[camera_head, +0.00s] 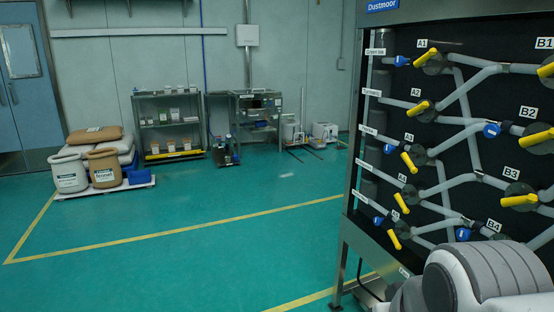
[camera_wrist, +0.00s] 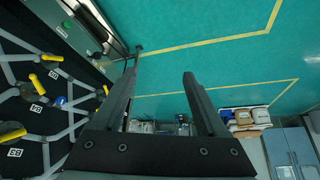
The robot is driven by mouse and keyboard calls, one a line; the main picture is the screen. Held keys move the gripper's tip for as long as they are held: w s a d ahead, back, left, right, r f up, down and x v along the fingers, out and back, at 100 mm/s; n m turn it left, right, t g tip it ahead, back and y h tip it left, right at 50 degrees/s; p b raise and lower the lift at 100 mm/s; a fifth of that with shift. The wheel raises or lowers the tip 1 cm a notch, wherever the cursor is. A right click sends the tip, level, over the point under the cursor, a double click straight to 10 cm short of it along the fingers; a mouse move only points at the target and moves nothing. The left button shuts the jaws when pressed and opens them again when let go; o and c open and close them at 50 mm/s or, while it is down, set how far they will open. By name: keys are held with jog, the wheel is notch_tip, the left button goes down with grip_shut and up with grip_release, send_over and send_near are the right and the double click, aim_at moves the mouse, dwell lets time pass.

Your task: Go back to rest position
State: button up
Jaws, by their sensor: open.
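My gripper (camera_wrist: 160,85) shows in the wrist view with its two long dark fingers spread apart and nothing between them. Past the fingers are the green floor and, lower down, the shelves along the wall. The gripper is outside the head view, where only a grey and white part of my arm shows at the lower right, in front of the valve panel (camera_head: 470,150). The panel also shows at the left of the wrist view (camera_wrist: 22,75), to the left of the fingers and apart from them.
The panel carries several yellow-handled valves and grey pipes, and stands on a metal frame (camera_head: 348,205). The green floor (camera_head: 200,215) with yellow lines is clear to the left. Against the back wall are a pallet of sacks (camera_head: 97,135), a shelf (camera_head: 168,120) and a metal cart (camera_head: 257,118).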

notch_tip(320, 180, up, 13)
jog(key=p, duration=1)
jog(key=shift+f, duration=0.3)
jog(key=c, duration=0.4)
jog(key=shift+d, duration=0.15)
